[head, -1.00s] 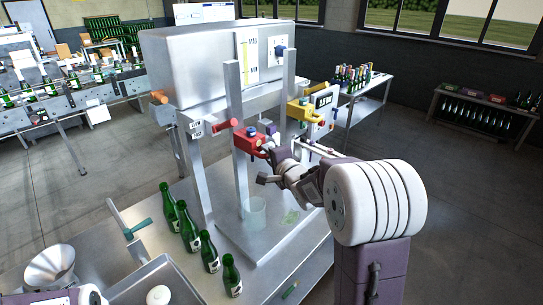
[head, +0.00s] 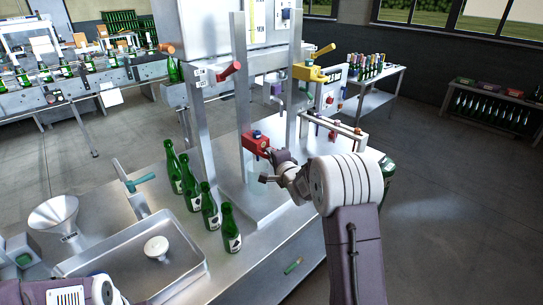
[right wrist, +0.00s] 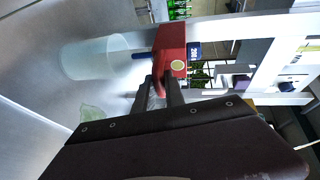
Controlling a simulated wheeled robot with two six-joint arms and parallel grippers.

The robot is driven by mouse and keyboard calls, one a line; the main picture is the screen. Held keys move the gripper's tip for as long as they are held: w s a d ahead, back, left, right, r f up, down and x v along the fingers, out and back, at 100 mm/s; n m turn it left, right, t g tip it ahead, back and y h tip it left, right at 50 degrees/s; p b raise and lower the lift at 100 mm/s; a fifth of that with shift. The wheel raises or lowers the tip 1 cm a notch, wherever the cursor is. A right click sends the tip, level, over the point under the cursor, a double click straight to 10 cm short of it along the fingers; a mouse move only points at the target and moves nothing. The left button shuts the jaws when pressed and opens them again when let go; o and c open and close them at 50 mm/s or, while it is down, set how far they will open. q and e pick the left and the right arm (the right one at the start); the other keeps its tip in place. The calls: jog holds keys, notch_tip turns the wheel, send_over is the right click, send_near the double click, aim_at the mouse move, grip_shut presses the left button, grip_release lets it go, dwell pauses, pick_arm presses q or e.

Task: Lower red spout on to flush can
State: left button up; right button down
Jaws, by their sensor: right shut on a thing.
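The red spout (head: 256,143) is a red block on the upright metal post, with a blue knob on top. My right gripper (head: 268,154) is shut on its handle. In the right wrist view the fingers (right wrist: 163,92) close on the red part (right wrist: 172,52), and a blue nozzle (right wrist: 142,55) points toward the can. The flush can (right wrist: 92,57) is a translucent cylinder on the metal base. The nozzle tip appears close to its rim; whether they touch I cannot tell. In the head view the can is mostly hidden. My left gripper is not in view.
Several green bottles (head: 210,208) stand on the bench left of the post. A tray (head: 190,240) with a white round piece (head: 156,247) and a funnel (head: 56,219) are at the lower left. A yellow spout (head: 310,74) sits higher behind. A rail (head: 335,124) lies behind my right gripper.

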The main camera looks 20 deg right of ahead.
jog(key=shift+d+f, duration=0.1)
jog(key=shift+f, duration=0.05)
jog(key=c, duration=1.6)
grip_release()
jog(key=shift+o, duration=1)
jog(key=shift+w+f, duration=0.1)
jog(key=shift+w, duration=0.05)
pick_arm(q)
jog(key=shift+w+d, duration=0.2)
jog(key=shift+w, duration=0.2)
pick_arm(e)
jog(key=shift+w+d+f, duration=0.15)
jog(key=shift+w+d, duration=0.05)
jog(key=shift+w, duration=0.1)
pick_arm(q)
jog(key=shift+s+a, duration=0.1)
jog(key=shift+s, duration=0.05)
pick_arm(e)
jog(key=shift+s+a, duration=0.15)
jog(key=shift+s, duration=0.05)
pick_arm(q)
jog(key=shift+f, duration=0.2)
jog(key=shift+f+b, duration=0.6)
jog(key=shift+b, duration=0.1)
pick_arm(e)
jog(key=v, duration=0.9)
